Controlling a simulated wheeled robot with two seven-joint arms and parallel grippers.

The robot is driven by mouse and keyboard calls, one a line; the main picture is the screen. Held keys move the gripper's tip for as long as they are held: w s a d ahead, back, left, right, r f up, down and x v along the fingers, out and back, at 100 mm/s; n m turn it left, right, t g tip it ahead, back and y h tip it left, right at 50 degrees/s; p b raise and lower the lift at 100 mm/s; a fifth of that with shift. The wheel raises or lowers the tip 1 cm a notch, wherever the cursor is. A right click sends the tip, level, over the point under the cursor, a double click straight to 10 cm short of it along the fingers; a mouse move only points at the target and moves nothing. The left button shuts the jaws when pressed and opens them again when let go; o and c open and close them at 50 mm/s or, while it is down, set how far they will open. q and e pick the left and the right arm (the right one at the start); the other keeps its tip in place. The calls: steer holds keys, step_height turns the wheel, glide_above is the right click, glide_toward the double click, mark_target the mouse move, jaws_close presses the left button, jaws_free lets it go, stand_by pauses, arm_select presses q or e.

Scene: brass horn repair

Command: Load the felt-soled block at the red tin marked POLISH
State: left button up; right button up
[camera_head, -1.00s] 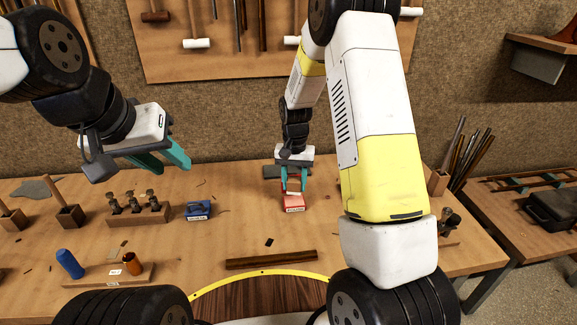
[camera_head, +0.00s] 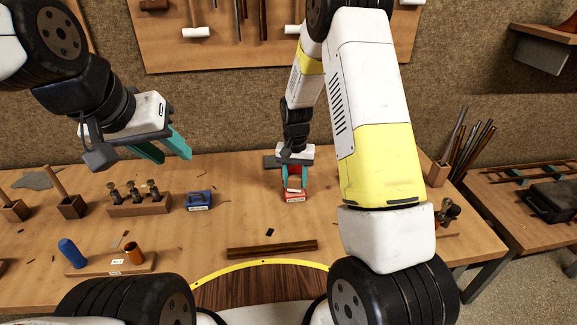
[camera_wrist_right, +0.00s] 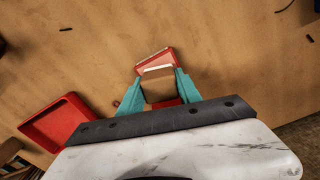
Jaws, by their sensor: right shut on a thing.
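The red tin (camera_head: 296,198) stands on the bench, its white label facing me; the lettering is too small to read. My right gripper (camera_head: 294,180) is shut on the tan block (camera_head: 294,184), one teal finger on each side of it. The block overlaps the tin in the head view. In the right wrist view the block (camera_wrist_right: 158,86) also covers the middle of the tin (camera_wrist_right: 156,63), with red showing on two sides. I cannot tell whether they touch. The block's underside is hidden. My left gripper (camera_head: 170,150) is open and empty above the back left of the bench.
A blue tin (camera_head: 199,201) stands left of the red one. A red tray (camera_wrist_right: 58,122) shows in the right wrist view. A wooden strip (camera_head: 272,249) lies in front. A rack with small tools (camera_head: 138,208) and a board with blue and orange pieces (camera_head: 108,266) are at left.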

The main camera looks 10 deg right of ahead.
steer(key=shift+f, duration=0.6)
stand_by(1.3)
steer(key=shift+r, duration=3.6)
steer(key=shift+f, duration=0.1)
